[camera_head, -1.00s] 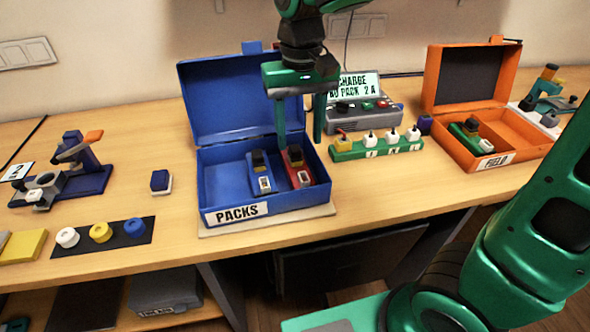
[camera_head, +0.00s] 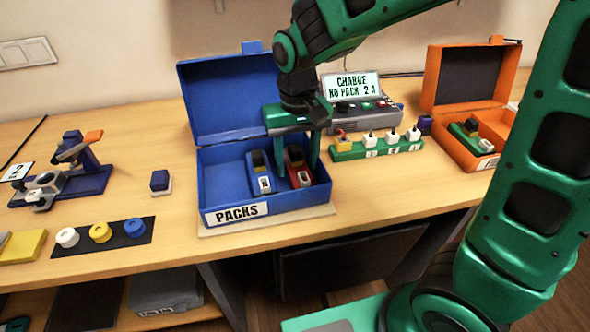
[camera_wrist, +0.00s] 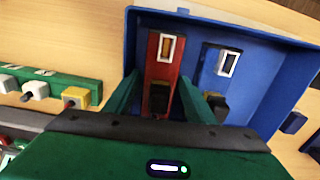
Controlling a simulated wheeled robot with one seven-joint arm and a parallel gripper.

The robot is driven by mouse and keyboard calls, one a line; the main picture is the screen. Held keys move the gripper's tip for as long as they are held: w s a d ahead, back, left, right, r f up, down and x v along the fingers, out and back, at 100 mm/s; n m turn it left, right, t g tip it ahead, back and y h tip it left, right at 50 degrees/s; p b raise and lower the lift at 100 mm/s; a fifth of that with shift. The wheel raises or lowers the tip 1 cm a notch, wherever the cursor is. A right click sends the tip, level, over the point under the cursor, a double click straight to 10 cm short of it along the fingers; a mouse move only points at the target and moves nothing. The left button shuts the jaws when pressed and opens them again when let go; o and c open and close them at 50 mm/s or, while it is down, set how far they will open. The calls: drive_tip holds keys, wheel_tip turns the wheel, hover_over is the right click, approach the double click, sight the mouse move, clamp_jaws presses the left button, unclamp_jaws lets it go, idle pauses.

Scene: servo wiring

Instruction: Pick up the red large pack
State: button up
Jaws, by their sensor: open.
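The red large pack (camera_head: 298,168) lies in the right part of the blue PACKS box (camera_head: 209,187), its black top end toward my gripper. It also shows in the wrist view (camera_wrist: 164,67), between my two green fingers. My gripper (camera_head: 296,160) is open and lowered into the box, its fingers on either side of the red pack; I cannot tell whether they touch it. A blue pack (camera_head: 259,173) lies beside the red one on the left, close to one finger; it also shows in the wrist view (camera_wrist: 222,70).
The blue box's raised lid (camera_head: 228,100) stands behind my gripper. A green strip with white plugs (camera_head: 375,148) and a charger with a display (camera_head: 352,88) stand to the right. An open orange box (camera_head: 455,137) is farther right.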

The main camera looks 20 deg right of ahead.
clamp_jaws()
drive_tip(key=shift+r, duration=0.1)
